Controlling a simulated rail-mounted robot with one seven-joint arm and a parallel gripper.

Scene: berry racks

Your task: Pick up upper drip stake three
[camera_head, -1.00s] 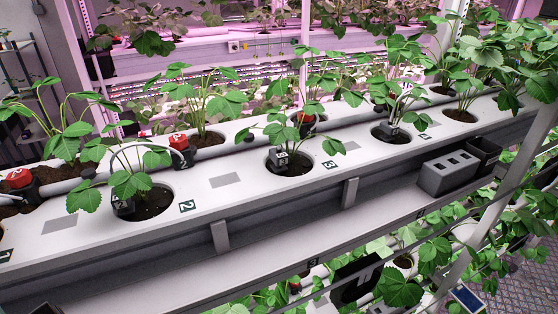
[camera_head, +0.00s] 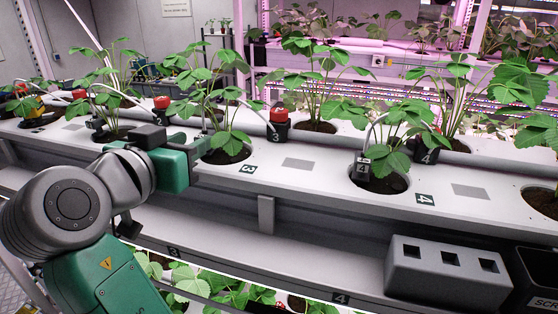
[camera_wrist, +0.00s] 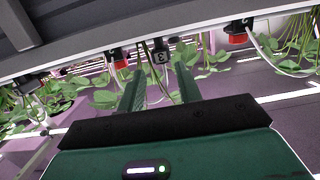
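Upper drip stake three (camera_wrist: 161,57) is a small dark block with a white 3. It shows in the wrist view, between and just beyond the tips of my open fingers. I cannot tell whether the fingers touch it. My gripper (camera_wrist: 159,73) holds nothing that I can see. In the head view my gripper (camera_head: 193,168) is at the left side of pot three (camera_head: 226,155) on the upper shelf, and its green body hides the stake. Only the stake's thin white tube shows above it.
A red-capped black valve three (camera_head: 278,125) stands right of pot three. Drip stake four (camera_head: 362,166) stands in the pot to the right. Leaves hang close around my gripper. A grey block with square holes (camera_head: 430,285) and a dark bin (camera_head: 540,280) are at lower right.

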